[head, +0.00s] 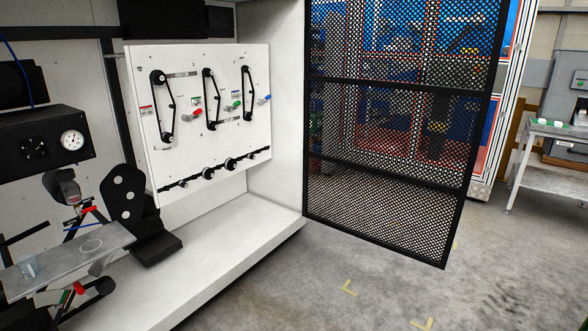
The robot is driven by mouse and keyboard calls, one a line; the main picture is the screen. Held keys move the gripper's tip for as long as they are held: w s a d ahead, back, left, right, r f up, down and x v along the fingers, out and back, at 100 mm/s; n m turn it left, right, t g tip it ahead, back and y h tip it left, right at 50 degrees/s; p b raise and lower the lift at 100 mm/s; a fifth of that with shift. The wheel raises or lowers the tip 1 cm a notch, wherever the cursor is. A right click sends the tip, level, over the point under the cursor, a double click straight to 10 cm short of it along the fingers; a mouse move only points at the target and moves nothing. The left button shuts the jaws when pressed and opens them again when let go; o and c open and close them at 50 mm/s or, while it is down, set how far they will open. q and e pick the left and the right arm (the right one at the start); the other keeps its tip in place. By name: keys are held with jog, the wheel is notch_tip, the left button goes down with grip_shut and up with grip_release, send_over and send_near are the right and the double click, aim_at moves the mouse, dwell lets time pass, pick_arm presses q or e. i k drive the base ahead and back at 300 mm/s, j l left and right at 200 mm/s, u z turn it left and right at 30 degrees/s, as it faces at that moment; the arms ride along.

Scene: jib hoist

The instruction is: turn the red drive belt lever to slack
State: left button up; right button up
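The red drive belt lever (195,113) is small in the head view. It sits on a white upright panel (215,165), to the right of the leftmost black belt loop (165,105). Its red grip points up to the right from its pivot. Small red and green labels lie beside it, too small to read. I cannot tell which labelled position it stands at. A green lever (237,105) and a blue lever (265,99) sit further right, by the middle belt (211,98) and right belt (247,93). Neither of my grippers shows, and nothing is seen touching the red lever.
A black mesh door (385,140) stands open right of the panel. A white ledge (225,255) runs below it. A black bracket (128,195), a gauge box (45,140) and a metal plate (60,258) crowd the left. The concrete floor (300,285) in front is clear.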

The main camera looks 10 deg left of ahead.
aim_at(185, 118)
jog(key=i+u, duration=0.5)
jog(key=i, duration=0.75)
jog(key=i+z, duration=0.1)
jog(key=z, duration=0.3)
jog(key=i+z, duration=0.1)
jog(key=z, duration=9.5)
jog(key=i+l, duration=0.05)
jog(key=l, duration=0.05)
